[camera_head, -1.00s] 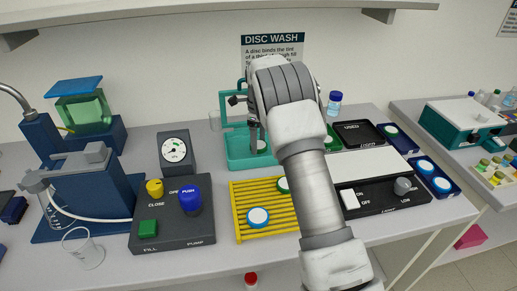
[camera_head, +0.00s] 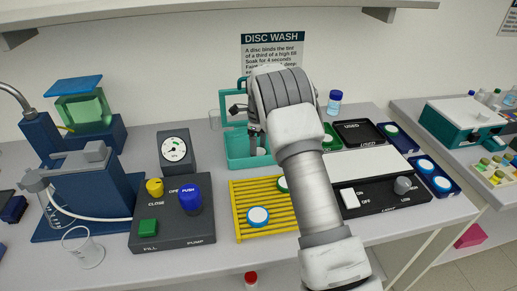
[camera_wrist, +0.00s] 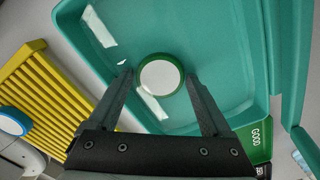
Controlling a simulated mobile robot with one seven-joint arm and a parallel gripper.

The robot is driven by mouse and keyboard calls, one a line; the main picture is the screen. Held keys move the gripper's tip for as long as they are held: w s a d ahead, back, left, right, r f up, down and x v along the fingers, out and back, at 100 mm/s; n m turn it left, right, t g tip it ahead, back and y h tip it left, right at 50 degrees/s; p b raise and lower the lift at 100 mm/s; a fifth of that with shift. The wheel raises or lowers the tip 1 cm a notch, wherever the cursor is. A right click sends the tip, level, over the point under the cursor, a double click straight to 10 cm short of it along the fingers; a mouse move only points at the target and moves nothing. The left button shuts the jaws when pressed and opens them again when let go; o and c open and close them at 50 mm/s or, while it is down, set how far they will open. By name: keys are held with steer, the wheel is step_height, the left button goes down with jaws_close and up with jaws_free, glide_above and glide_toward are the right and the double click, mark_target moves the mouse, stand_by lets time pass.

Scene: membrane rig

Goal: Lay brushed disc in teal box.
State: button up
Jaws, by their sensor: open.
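The teal box (camera_head: 236,152) stands at the back middle of the bench, and its floor (camera_wrist: 222,60) fills much of the wrist view. A white disc with a green rim (camera_wrist: 160,75) appears to lie flat on the box floor; I take it for the brushed disc, though its surface finish does not show. My gripper (camera_wrist: 158,77) is open, one finger on each side of the disc, with small gaps. In the head view my gripper (camera_head: 257,148) reaches down into the box, and my arm hides part of it.
The yellow rack (camera_head: 270,227) stands in front of the box with a blue-rimmed disc (camera_head: 258,217) on it. A green tray marked GOOD (camera_wrist: 255,140) and a black USED tray (camera_head: 360,132) are to the right.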

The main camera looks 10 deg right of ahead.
mark_target(259, 152)
steer(key=s+d+r+n+t, duration=0.1)
steer(key=s+r+n, duration=0.25)
steer(key=r, duration=0.75)
steer(key=s+r+n, duration=0.2)
steer(key=s+r, duration=0.2)
steer(key=r, duration=0.7)
steer(key=s+r+n+t, duration=0.2)
steer(key=s+r+n, duration=0.3)
steer(key=s, duration=0.5)
steer(key=s+r+n+t, duration=0.1)
steer(key=s+r+n, duration=0.1)
steer(key=s+n, duration=0.7)
steer(key=s+f+n+t, duration=0.1)
steer(key=s+f+n, duration=0.3)
steer(key=s, duration=0.9)
steer(key=shift+s+a+f+n+t, duration=0.2)
steer(key=shift+s+a+n+t, duration=0.1)
steer(key=shift+a+n, duration=0.25)
